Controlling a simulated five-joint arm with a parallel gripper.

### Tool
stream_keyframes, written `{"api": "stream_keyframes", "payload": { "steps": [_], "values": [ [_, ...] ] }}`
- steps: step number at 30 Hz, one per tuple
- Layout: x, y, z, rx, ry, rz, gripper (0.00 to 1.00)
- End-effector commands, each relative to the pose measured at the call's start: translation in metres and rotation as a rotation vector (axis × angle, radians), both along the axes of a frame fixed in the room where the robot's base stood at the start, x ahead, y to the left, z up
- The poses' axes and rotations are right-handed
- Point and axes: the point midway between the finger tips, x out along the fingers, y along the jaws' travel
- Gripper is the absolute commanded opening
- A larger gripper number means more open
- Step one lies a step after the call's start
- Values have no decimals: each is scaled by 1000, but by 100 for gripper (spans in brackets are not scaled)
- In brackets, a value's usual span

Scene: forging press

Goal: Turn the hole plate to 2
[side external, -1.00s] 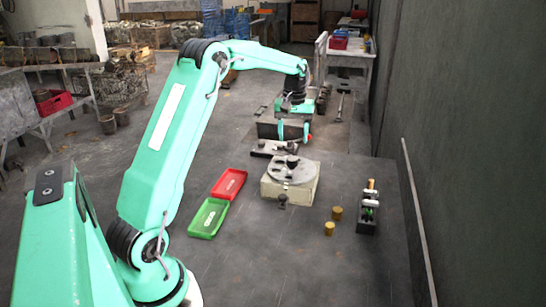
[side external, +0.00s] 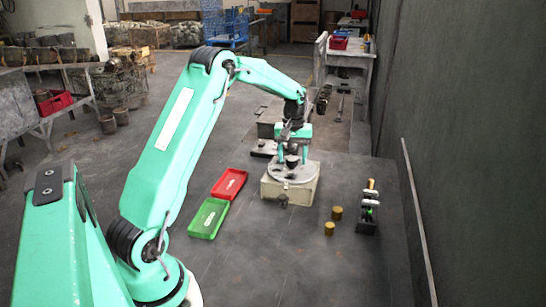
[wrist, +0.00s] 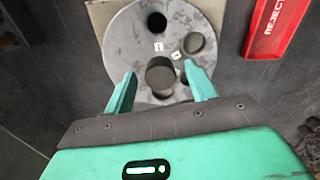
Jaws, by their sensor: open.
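The hole plate (side external: 285,175) is a round grey disc on a square beige block (side external: 290,192). In the wrist view the plate (wrist: 130,50) shows several round holes and small white marks, too small to read surely. A dark round knob (wrist: 160,73) stands up near its middle. My gripper (side external: 292,160) points down at the plate. Its fingers (wrist: 160,88) are apart, one on each side of the knob in the wrist view. I cannot tell whether they touch the knob or how high they are above the plate.
A red tray (side external: 229,184) marked REJECT and a green tray (side external: 208,218) lie left of the block. Two brass cylinders (side external: 336,213) and a dark rack (side external: 367,218) stand to the right. A dark fixture (side external: 263,148) lies behind the plate.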

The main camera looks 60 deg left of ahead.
Motion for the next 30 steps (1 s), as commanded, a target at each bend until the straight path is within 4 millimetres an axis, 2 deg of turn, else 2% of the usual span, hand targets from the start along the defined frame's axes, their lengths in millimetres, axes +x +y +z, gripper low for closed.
{"api": "stream_keyframes", "payload": {
  "steps": [7, 15, 30],
  "values": [
    [0, 0, 0, 0, 0, 0, 54],
    [0, 0, 0, 0, 0, 0, 1],
    [0, 0, 1, 1, -1, 74, 0]
  ]
}}
